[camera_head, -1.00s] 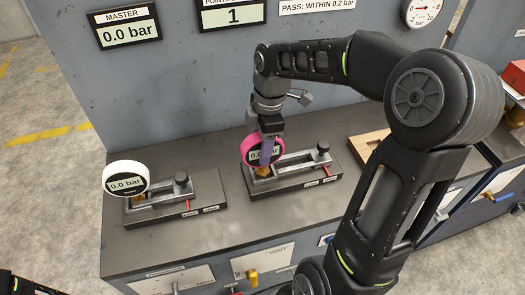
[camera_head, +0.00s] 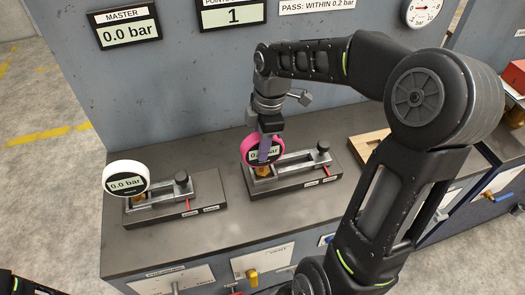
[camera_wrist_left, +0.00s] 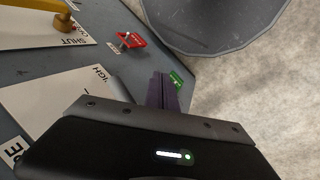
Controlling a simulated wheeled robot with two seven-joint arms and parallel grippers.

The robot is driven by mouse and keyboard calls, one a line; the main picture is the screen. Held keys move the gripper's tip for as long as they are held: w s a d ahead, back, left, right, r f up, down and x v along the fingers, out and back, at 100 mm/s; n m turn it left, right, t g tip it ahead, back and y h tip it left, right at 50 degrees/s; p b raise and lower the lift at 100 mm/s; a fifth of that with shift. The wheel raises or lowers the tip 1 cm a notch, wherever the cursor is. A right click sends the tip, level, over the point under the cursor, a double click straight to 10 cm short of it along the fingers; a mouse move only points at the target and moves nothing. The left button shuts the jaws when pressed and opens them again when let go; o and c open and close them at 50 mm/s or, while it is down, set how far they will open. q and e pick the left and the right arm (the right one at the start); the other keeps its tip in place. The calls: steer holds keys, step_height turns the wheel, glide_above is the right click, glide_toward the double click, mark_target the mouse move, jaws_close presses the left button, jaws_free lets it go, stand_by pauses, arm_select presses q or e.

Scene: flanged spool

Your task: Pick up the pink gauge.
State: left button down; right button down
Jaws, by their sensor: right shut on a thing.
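The pink gauge (camera_head: 250,149) has a round pink rim and a dark face with a pale display, partly covered by my gripper. It is upright on its brass stem at the left end of the right-hand clamp fixture (camera_head: 292,173). My right gripper (camera_head: 265,152) comes down from above and is shut on the pink gauge, one purple finger across its face. My left gripper (camera_wrist_left: 164,92) shows in the left wrist view with its purple fingers together and nothing between them.
A white gauge (camera_head: 126,180) reading 0.0 bar stands on the left-hand fixture (camera_head: 176,199). A wooden tray (camera_head: 366,143) lies behind my right arm. Valves, including a yellow handle (camera_head: 252,277), line the bench front. The bench top (camera_head: 225,226) before the fixtures is clear.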

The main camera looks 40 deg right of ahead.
steer(key=shift+r, duration=0.1)
stand_by(0.4)
step_height(320, 180, up, 10)
steer(key=shift+f+b, duration=0.1)
steer(key=shift+b, duration=0.45)
stand_by(0.4)
